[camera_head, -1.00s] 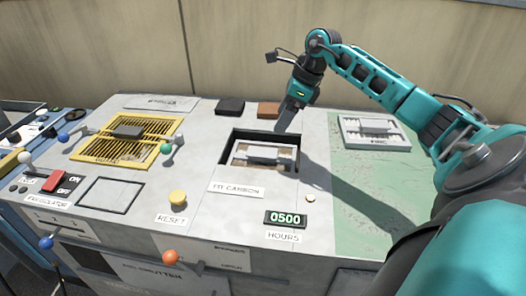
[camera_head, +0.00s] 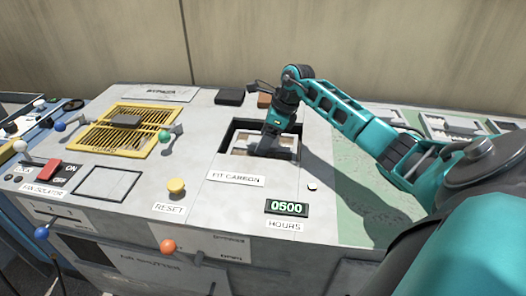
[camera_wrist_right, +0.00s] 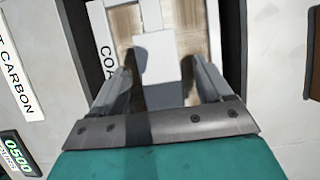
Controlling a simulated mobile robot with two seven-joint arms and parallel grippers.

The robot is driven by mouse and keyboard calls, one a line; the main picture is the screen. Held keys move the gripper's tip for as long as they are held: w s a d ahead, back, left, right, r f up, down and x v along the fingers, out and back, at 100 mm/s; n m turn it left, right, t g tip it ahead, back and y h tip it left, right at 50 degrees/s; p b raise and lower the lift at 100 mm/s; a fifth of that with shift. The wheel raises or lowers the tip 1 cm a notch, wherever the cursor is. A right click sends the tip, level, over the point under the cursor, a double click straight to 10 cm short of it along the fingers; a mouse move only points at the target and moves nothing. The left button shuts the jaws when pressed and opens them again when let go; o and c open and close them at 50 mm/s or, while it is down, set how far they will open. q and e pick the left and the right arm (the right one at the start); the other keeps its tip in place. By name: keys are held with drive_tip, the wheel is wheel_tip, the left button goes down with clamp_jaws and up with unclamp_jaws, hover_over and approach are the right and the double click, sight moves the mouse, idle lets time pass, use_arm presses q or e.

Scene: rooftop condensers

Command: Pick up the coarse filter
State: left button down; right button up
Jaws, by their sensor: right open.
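The coarse filter (camera_head: 247,143) sits in the dark-edged square recess of the grey console, with a pale frame and brownish face. In the right wrist view the filter (camera_wrist_right: 199,30) shows a pale grey handle block (camera_wrist_right: 158,55) across its middle and a partly hidden label starting "CO". My right gripper (camera_head: 270,137) points down into the recess over the filter. In the wrist view the right gripper (camera_wrist_right: 162,70) is open, one finger on each side of the handle. Whether the fingers touch it is unclear. My left gripper is out of view.
A "FIT CARBON" label (camera_head: 235,179) lies in front of the recess. A black block (camera_head: 229,97) and a brown block (camera_head: 264,100) stand behind it. A yellow grille (camera_head: 122,131) and green-knobbed lever (camera_head: 164,136) are at left. Pale filter-like units (camera_head: 450,126) stand on the green area at right.

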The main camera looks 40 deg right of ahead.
drive_tip(key=shift+f, duration=0.1)
drive_tip(key=c, duration=1.2)
drive_tip(key=shift+c, duration=0.4)
